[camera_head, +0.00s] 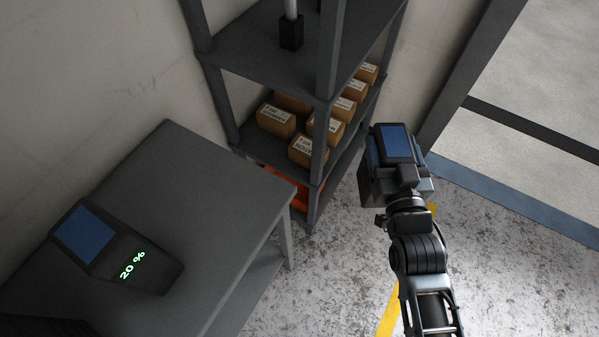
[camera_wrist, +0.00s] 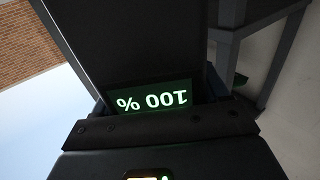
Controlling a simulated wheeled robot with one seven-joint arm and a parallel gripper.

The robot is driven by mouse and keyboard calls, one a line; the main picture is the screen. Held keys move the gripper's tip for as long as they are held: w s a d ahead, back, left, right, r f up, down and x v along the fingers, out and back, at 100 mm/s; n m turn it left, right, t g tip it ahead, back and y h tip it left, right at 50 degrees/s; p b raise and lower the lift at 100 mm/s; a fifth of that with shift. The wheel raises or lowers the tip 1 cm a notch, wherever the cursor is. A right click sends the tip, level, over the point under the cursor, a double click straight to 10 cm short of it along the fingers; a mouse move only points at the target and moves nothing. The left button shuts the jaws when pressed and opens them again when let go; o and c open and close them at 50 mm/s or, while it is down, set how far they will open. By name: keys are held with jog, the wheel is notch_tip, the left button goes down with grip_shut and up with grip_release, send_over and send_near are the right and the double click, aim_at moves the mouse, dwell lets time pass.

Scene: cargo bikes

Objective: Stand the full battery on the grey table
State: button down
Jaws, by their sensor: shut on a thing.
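The full battery is a dark block with a blue top (camera_head: 393,143), held at the end of my arm on the right of the head view. In the wrist view its dark face (camera_wrist: 130,45) fills the middle, with a lit "100 %" display upside down. My gripper (camera_head: 398,180) is shut on this battery; its fingertips are mostly hidden behind it. The battery is in the air above the floor, right of the shelf and apart from the grey table (camera_head: 215,185). Another battery (camera_head: 125,250) reading "20 %" is on the table's left part.
A dark shelf rack (camera_head: 325,120) with several cardboard boxes (camera_head: 308,150) stands between the table and my gripper. An orange thing (camera_head: 290,187) is low on the rack. The right and far parts of the tabletop are clear. A yellow line (camera_head: 390,312) marks the floor.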

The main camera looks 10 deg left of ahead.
jog(key=s+a+r+n+g+y+b, duration=0.1)
jog(key=a+r+n+y, duration=0.1)
jog(key=a+r, duration=0.45)
jog(key=s+a+r+n+y+b, duration=0.1)
jog(key=a+r+y+b, duration=0.15)
jog(key=a+r, duration=0.35)
jog(key=s+a+r+n+g+y+b, duration=0.2)
jog(key=s+a+r+n+g+y, duration=0.3)
jog(key=s+a+r, duration=0.5)
jog(key=w+a+f+t, duration=0.1)
jog(key=a+f, duration=1.1)
jog(key=shift+w+f+m+p, duration=0.15)
jog(key=shift+w+m+p, duration=0.05)
jog(key=shift+m+p, duration=0.2)
jog(key=shift+a+f+y, duration=0.1)
jog(key=shift+f+y, duration=0.1)
jog(key=shift+y, duration=0.05)
grip_release()
jog(key=shift+f, duration=0.15)
